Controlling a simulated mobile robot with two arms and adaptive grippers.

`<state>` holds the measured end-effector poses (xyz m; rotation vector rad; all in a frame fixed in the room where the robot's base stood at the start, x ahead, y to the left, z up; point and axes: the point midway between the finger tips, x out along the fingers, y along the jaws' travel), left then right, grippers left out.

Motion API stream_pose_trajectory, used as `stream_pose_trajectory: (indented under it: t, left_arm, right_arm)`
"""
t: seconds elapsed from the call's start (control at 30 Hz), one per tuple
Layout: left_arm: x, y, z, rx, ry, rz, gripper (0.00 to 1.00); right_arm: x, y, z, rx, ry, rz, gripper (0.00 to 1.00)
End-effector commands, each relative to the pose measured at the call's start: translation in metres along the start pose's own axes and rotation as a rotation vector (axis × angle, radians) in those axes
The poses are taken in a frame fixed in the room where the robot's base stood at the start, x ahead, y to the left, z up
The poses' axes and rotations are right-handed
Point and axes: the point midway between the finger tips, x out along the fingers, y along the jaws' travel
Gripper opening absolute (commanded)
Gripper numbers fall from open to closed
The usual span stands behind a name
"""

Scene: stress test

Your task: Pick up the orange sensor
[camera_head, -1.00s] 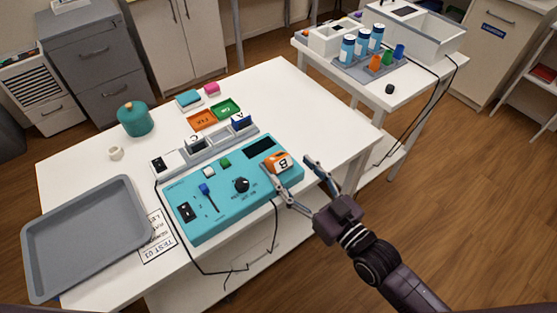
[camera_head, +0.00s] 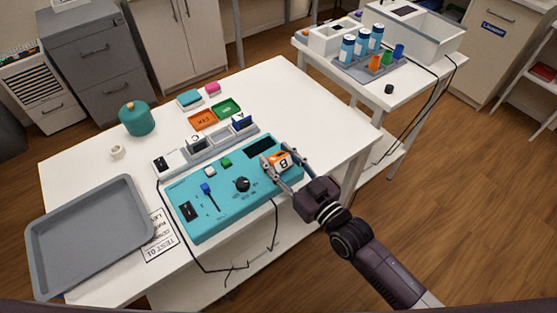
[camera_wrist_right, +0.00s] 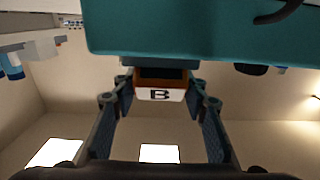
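The orange sensor is a small orange block with a white face marked B (camera_head: 281,161). It is at the right end of the teal panel (camera_head: 222,214). My right gripper (camera_head: 279,156) has one finger along each side of it and appears shut on it. In the right wrist view the sensor (camera_wrist_right: 160,93) is between the fingertips, with its white B face towards the camera. I cannot tell whether it is clear of the panel. My left gripper is not in view.
A grey tray (camera_head: 45,265) lies at the table's left front. Orange (camera_head: 202,121) and green (camera_head: 227,107) trays, a teal pot (camera_head: 136,120) and a grey rack (camera_head: 210,152) stand behind the panel. A cable hangs over the front edge. A side table (camera_head: 420,93) stands behind right.

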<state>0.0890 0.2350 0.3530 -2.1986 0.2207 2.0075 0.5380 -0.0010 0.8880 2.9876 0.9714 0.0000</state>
Motion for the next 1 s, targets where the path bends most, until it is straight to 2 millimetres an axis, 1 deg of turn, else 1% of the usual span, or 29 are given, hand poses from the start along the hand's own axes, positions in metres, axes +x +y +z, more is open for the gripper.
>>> stream_pose_trajectory:
  t: [0.03,0.2,0.23,0.47,0.6,0.67,0.77,0.87,1.0]
  left_arm:
    - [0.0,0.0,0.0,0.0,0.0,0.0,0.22]
    - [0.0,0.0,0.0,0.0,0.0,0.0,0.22]
    - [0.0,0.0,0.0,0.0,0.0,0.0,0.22]
    - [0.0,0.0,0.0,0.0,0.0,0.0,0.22]
    - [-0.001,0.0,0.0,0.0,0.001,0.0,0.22]
    - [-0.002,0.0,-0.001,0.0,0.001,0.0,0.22]
    - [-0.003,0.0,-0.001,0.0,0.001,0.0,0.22]
    - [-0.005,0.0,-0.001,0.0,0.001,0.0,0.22]
    - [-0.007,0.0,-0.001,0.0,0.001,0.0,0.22]
  right_arm:
    - [0.0,0.0,0.0,0.0,0.0,0.0,0.3]
    - [0.0,0.0,-0.001,0.0,0.001,0.0,0.11]
    - [0.0,0.0,-0.001,0.0,0.001,0.0,0.1]
    - [0.0,0.0,-0.002,0.0,0.001,0.0,0.1]
    - [0.0,0.0,-0.012,0.0,0.003,0.0,0.1]
    - [0.0,-0.001,-0.02,0.0,0.004,-0.001,0.1]
    - [0.0,0.0,-0.038,0.0,0.006,0.0,0.1]
    - [-0.001,0.0,-0.065,0.0,0.008,0.001,0.1]
    - [0.0,0.0,-0.109,-0.001,0.01,0.0,0.1]
